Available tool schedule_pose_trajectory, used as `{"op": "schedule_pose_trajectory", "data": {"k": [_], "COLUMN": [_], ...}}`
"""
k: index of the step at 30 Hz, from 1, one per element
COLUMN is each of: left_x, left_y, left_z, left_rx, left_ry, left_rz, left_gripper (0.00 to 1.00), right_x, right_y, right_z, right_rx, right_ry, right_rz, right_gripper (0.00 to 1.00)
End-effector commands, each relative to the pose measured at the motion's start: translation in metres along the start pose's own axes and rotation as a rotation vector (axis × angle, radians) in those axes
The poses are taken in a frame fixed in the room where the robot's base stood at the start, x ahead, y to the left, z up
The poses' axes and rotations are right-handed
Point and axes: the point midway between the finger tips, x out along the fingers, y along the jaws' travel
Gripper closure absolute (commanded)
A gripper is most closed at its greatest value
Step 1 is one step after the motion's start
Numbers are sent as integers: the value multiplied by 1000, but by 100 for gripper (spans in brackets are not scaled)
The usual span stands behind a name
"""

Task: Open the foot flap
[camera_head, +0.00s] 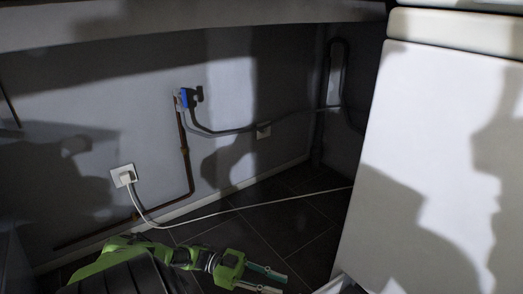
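A white machine (430,150) stands at the right, its flat front panel facing the left side of the picture. At its lower left corner a pale edge (332,286) juts out by the floor. I cannot tell whether this is the foot flap, as the picture's lower border cuts it off. My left gripper (284,285) is low at the bottom middle, left of that edge and apart from it. Its two fingers point right with a gap between them, and nothing shows between them. My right gripper is not in view.
A white cable (240,208) runs from a wall socket (123,175) across the floor toward the machine. A brown pipe (185,150) and a blue-handled tap (184,97) with a grey hose are on the wall. Dark floor tiles (290,225) between wall and machine are otherwise clear.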

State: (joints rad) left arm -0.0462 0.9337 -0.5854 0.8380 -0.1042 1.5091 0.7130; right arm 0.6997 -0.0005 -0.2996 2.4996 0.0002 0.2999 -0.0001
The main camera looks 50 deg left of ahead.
Motion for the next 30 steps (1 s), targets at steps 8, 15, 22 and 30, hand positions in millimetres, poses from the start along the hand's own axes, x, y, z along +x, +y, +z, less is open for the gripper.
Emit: {"op": "schedule_pose_trajectory", "data": {"k": [8,15,22,30], "left_x": [-39,-50,-50,-50], "left_y": [2,4,5,5], "left_z": [1,1,1,1], "left_rx": [-3,-5,-6,-6], "left_ry": [1,2,2,1], "left_rz": [9,13,14,14], "left_gripper": [77,77,77,77], "right_x": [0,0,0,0], "right_y": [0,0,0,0], "right_z": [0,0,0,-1], "right_rx": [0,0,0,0], "right_ry": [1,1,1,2], "right_rz": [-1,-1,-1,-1], "right_gripper": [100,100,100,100]}}
